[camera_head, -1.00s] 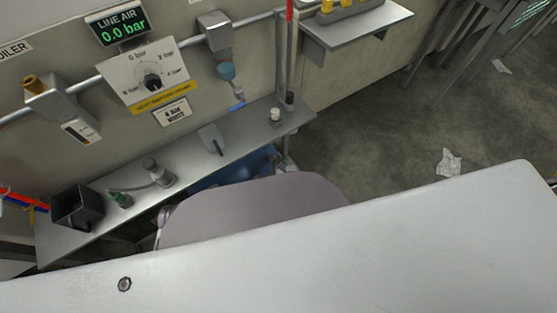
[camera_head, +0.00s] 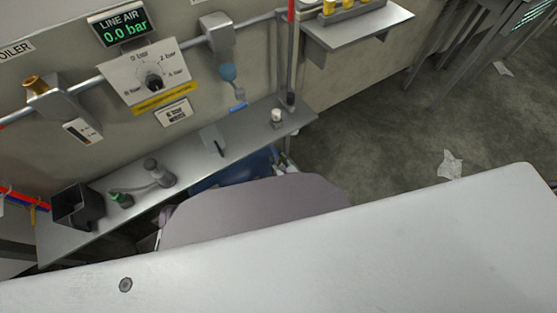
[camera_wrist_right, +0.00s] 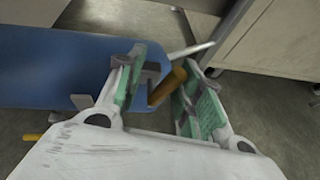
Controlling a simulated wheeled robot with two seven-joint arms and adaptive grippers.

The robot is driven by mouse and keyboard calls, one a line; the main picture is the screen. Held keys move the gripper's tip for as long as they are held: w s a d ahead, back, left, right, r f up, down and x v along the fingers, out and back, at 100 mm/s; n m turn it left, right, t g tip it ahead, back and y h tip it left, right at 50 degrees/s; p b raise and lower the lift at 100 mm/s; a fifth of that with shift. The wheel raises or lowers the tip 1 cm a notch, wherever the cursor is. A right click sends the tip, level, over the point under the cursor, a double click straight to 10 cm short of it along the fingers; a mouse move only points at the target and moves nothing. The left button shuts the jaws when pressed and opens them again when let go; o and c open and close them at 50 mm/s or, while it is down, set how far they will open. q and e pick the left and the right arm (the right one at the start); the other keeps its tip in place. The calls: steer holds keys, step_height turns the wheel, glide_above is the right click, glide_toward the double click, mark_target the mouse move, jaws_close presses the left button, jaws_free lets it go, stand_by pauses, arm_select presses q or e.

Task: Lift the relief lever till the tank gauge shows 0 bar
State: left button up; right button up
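The blue tank (camera_head: 235,168) sits under the wall shelf, mostly hidden by the shelf and a mauve-grey part in front. In the right wrist view the tank (camera_wrist_right: 55,72) lies to the left. A brass-coloured stem (camera_wrist_right: 167,84) stands by its end, with a thin silver rod (camera_wrist_right: 190,50) beside it. I cannot tell which of these is the relief lever. My right gripper (camera_wrist_right: 162,62) is open, its green-padded fingers on either side of the brass stem, without visible grip. The tank gauge is not visible. My left gripper is not in view.
The LINE AIR display (camera_head: 122,27) reads 0.0 bar, above a pressure dial (camera_head: 153,80). The shelf (camera_head: 190,150) holds a black box (camera_head: 78,206) and small fittings. A side shelf (camera_head: 360,35) holds yellow items. Open floor (camera_head: 400,130) lies to the right.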

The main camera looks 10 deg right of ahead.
mark_target(279, 163)
steer(key=shift+r, duration=5)
steer(key=shift+s, duration=0.1)
